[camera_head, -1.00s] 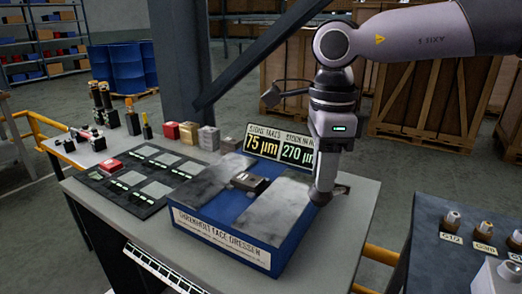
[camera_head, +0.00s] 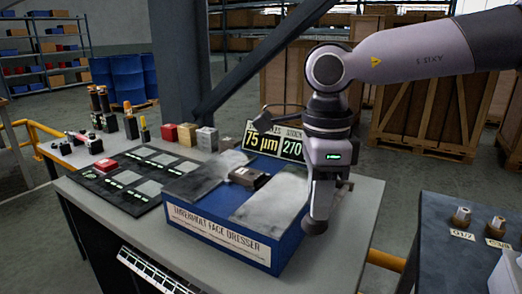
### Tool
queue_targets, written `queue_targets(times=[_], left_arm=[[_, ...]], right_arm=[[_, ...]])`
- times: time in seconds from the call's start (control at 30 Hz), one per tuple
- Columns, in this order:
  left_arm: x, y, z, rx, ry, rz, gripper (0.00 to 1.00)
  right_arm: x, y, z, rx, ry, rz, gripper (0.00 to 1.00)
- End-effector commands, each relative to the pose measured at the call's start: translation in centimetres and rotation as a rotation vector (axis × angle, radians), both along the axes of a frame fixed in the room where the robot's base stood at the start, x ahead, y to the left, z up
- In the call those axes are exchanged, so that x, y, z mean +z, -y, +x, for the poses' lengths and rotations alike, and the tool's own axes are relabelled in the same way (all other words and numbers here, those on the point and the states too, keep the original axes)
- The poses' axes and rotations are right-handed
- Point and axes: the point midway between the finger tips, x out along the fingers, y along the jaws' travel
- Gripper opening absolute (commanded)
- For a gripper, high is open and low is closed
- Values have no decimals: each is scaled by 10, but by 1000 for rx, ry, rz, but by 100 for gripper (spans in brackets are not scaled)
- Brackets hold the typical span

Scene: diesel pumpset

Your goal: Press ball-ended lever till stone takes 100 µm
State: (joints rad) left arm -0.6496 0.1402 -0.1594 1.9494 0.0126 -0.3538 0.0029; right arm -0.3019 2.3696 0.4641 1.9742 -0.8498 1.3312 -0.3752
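The blue face dresser (camera_head: 290,246) stands on the grey bench with two grey stone surfaces and a small dark block (camera_head: 249,177) on top. Its display (camera_head: 262,141) reads 75 µm under the stone-takes heading; the neighbouring reading begins 270 and is partly covered by my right gripper. My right gripper (camera_head: 316,222) points down at the dresser's right side. A dark rounded end shows at its fingertips; I cannot tell whether this is the lever's ball or the tips themselves. The ball-ended lever is not clearly visible. I see the fingers edge-on, so their gap is hidden. My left gripper is out of view.
A dark table (camera_head: 450,270) with labelled fittings is at the right. Some bench top is clear right of my gripper.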

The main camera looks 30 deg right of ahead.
Motion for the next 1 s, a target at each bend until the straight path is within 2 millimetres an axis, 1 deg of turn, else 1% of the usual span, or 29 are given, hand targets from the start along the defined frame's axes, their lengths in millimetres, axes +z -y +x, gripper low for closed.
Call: queue_targets(times=[0.03,0.3,0.43,0.8,0.83,0.93,1.0], left_arm=[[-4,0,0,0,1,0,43],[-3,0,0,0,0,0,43],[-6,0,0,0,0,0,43],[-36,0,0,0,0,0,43],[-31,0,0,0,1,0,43],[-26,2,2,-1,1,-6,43],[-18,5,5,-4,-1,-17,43]], right_arm=[[-5,-1,0,-1,2,0,21],[-3,-2,0,-1,2,1,21],[-6,-2,0,0,2,1,21],[-39,-7,-3,1,1,1,21],[-33,-7,-3,0,2,1,21],[-32,-7,-3,0,1,0,21],[-32,-7,-3,0,1,0,21]])
